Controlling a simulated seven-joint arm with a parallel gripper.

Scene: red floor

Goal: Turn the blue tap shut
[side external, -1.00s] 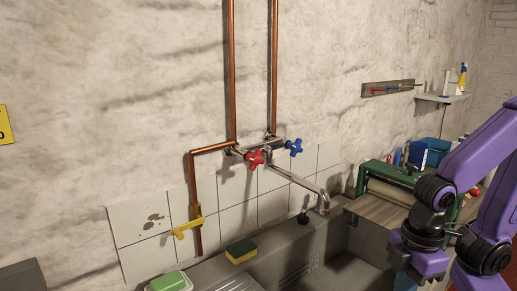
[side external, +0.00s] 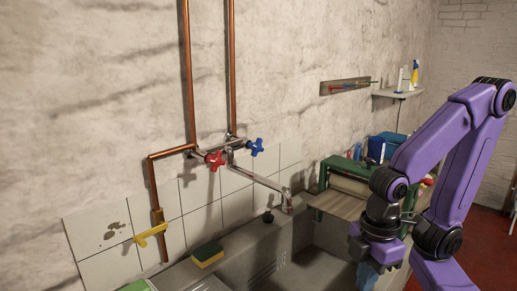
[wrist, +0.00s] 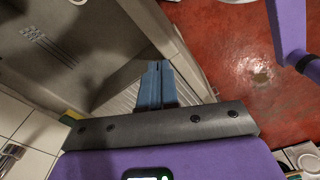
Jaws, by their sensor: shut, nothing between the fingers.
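The blue tap (side external: 256,146) is a cross-shaped handle on the chrome mixer on the wall, at the foot of the right copper pipe. The red tap (side external: 214,160) sits to its left on the same mixer. The chrome spout (side external: 262,180) runs out below them over the sink. How far the blue tap is turned cannot be told. My gripper (side external: 367,277) hangs over the right part of the sink, well apart from the tap. In the wrist view its blue fingers (wrist: 157,75) are together and empty, and the blue tap is not seen.
The grey sink (side external: 327,258) lies below the spout. A sponge (side external: 207,254) rests on its ledge. A yellow pipe lever (side external: 150,234) is at the left. A green roller machine (side external: 345,187) stands right of the spout. The wall around the taps is clear.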

